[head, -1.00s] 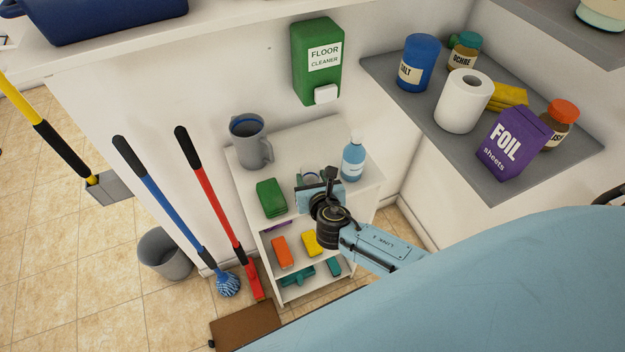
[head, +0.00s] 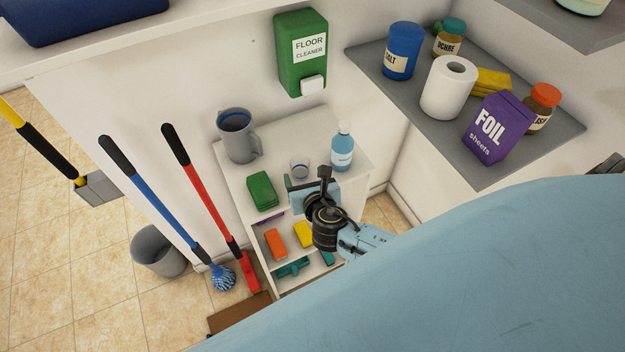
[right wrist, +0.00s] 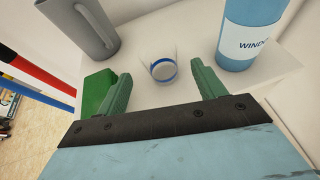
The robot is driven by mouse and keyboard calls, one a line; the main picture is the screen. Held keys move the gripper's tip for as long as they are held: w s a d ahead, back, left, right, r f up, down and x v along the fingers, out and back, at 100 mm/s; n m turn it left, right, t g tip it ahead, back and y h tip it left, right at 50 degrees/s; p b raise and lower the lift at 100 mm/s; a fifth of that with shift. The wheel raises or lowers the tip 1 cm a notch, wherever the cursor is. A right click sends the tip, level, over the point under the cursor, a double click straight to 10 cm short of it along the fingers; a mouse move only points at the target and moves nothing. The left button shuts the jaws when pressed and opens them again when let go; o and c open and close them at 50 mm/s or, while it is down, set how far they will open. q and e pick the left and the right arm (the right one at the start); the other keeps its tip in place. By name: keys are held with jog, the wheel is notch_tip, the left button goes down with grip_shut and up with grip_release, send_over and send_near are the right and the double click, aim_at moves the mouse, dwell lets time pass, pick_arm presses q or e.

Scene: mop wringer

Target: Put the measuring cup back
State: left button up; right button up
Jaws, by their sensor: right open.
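The measuring cup, a small clear cup (head: 299,168) with a blue band, stands on top of the white cabinet between a green sponge stack and a blue bottle. In the right wrist view the cup (right wrist: 163,70) is ahead of the gripper, in line with the gap between the fingers and apart from them. My right gripper (head: 307,179) is open and empty at the cabinet's front edge, just in front of the cup. In the right wrist view its green fingers (right wrist: 160,78) are spread wide. My left gripper is not in view.
A grey jug (head: 238,136), green sponges (head: 262,190) and a blue bottle (head: 342,150) stand around the cup on the white cabinet (head: 290,135). Lower shelves hold orange and yellow sponges. Mops lean at the left near a grey bucket (head: 160,251). A grey shelf (head: 375,65) is at right.

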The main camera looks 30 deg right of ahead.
jog(key=v, duration=0.8)
jog(key=shift+s+p, duration=0.2)
jog(key=shift+p, duration=0.1)
jog(key=shift+r, duration=0.1)
jog(key=s+d+f+m+g, duration=0.1)
jog(key=s+f+m+g, duration=0.2)
jog(key=f, duration=0.4)
jog(key=s+d+f+m+g+y, duration=0.1)
jog(key=s+f+m, duration=0.3)
jog(key=f, duration=0.3)
jog(key=s+d+f+m+g, duration=0.1)
jog(key=s+f+m+g, duration=0.1)
jog(key=s+f+m, duration=0.3)
jog(key=s+f+m+g+y, duration=0.1)
jog(key=s+f+m+g, duration=0.2)
jog(key=s+f+m, duration=0.4)
jog(key=s+f+m+g+y, duration=0.1)
jog(key=s+f+m+g, duration=0.2)
jog(key=s+f+m, duration=0.5)
jog(key=s+m, duration=0.3)
jog(key=s, duration=0.4)
jog(key=shift+s+d+m, duration=0.25)
jog(key=shift+d+m, duration=0.05)
jog(key=shift+d, duration=0.1)
jog(key=shift+f, duration=0.2)
notch_tip(320, 180, down, 11)
jog(key=b, duration=1.1)
